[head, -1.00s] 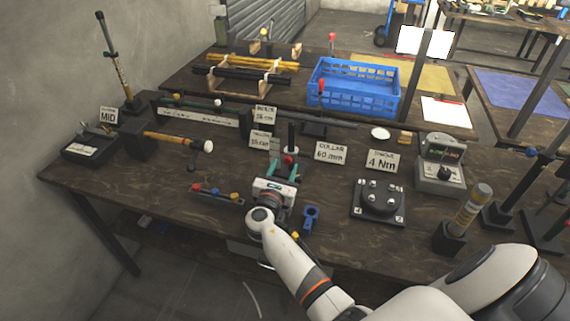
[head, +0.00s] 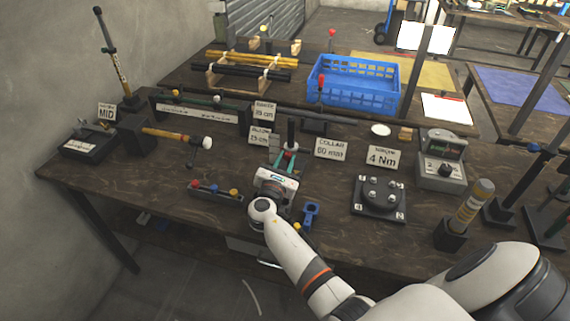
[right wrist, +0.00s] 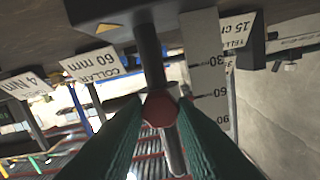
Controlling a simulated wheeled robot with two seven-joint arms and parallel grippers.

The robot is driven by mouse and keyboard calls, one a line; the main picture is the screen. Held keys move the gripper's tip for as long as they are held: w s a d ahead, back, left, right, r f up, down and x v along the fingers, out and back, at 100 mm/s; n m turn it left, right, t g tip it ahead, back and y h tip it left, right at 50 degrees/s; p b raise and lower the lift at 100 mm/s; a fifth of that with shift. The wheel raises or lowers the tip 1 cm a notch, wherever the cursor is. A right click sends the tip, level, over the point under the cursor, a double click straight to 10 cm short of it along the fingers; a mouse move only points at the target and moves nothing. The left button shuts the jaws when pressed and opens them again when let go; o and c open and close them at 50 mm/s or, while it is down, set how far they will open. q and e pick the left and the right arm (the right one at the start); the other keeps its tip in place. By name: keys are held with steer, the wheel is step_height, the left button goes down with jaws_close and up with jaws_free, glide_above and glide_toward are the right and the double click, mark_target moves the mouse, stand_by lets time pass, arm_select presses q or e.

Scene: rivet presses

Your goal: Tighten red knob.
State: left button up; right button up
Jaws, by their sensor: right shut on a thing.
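The red knob (right wrist: 160,108) shows in the right wrist view between the two green fingertips, in front of a dark upright post (right wrist: 150,62). My right gripper (head: 285,161) is shut on the red knob, with a finger at each side of it. In the head view the gripper is at the post (head: 291,132) near the table's middle, and the fingers and wrist largely hide the knob. My left gripper is not in view.
A pale ruler (right wrist: 205,75) stands beside the post. Signs reading "COLLAR 60 mm" (head: 331,149) and "4 Nm" (head: 382,157) stand to the right. A blue holder (head: 311,214) and a knob rack (head: 216,191) flank my wrist. A blue crate (head: 350,95) stands behind.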

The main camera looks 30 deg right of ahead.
steer(key=m+b, duration=0.1)
steer(key=m, duration=0.1)
steer(key=shift+f+m+b, duration=0.25)
steer(key=shift+m+b, duration=0.05)
steer(key=shift+b, duration=0.05)
steer(key=shift+r+m, duration=0.2)
steer(key=shift+m, duration=0.4)
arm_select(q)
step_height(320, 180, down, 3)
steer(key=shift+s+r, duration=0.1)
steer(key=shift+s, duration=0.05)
arm_select(e)
steer(key=o, duration=1)
arm_select(q)
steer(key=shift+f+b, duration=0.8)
steer(key=shift+b, duration=0.05)
arm_select(e)
steer(key=v, duration=1.2)
steer(key=shift+s, duration=0.1)
